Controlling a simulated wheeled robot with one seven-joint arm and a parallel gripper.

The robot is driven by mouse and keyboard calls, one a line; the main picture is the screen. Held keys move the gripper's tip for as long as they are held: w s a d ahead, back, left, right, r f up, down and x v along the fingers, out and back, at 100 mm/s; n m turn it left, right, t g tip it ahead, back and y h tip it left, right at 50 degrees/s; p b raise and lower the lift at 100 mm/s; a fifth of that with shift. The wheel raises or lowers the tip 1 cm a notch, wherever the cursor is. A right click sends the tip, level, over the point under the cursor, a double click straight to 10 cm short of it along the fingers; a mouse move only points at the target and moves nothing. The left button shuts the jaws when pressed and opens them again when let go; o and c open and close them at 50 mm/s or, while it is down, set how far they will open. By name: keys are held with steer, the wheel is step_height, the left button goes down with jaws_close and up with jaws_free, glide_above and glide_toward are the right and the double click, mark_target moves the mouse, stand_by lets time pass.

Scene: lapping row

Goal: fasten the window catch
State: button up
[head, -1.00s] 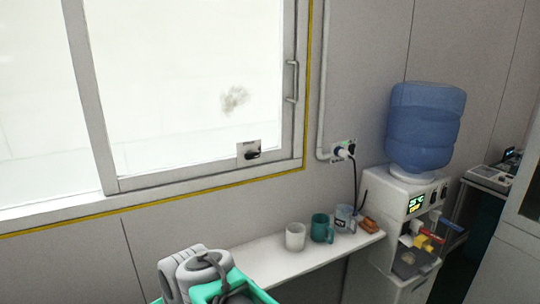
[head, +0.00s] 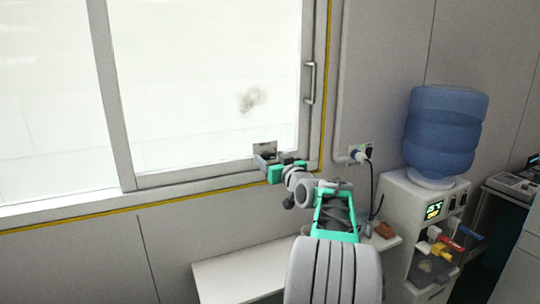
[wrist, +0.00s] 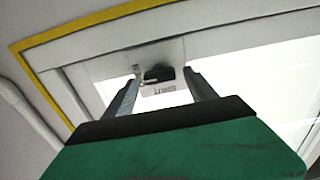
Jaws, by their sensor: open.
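The window catch shows in the wrist view as a dark lever (wrist: 158,74) on a pale plate at the lower frame of the sliding window. In the head view only its pale plate (head: 265,148) shows, on the window's lower right; my gripper covers the lever. My gripper (head: 268,162) is raised in front of the catch. In the wrist view its two fingers (wrist: 160,88) are open and spread, with the catch between and beyond their tips. Whether the fingertips touch it I cannot tell.
The window (head: 210,90) has a vertical handle (head: 309,83) on its right frame. Below is a narrow white shelf (head: 235,272), its mugs mostly hidden by my arm. A water dispenser (head: 425,205) with a blue bottle (head: 445,130) stands right. A plugged socket (head: 360,152) is on the wall.

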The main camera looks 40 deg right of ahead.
steer(key=shift+w+d, duration=0.15)
steer(key=shift+w, duration=0.4)
